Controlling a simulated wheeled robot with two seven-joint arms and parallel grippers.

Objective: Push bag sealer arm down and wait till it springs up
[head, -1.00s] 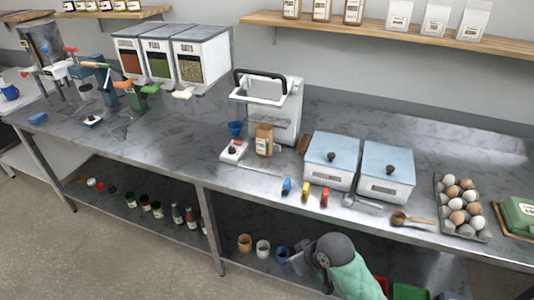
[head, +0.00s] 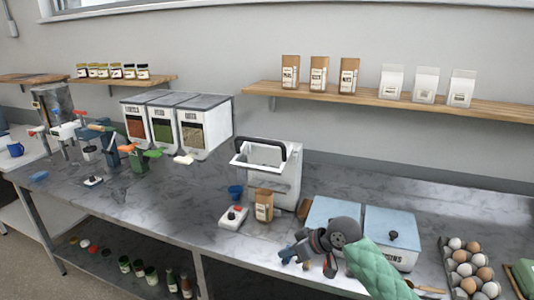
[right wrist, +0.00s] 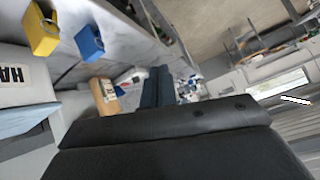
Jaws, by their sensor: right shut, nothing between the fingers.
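The bag sealer (head: 287,185) is a white machine on the counter, and its black handle arm (head: 262,148) appears raised over the top. A brown kraft bag (head: 264,206) stands upright in front of it; the bag also shows in the right wrist view (right wrist: 104,97). My right gripper (head: 287,254) is shut and empty, over the counter's front part, to the lower right of the bag and apart from it and the sealer. Its dark fingers (right wrist: 158,85) are together in the right wrist view. My left gripper is not in view.
Two blue-lidded bins (head: 391,237) stand behind and right of my right arm. An egg tray (head: 456,272) is at the far right.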

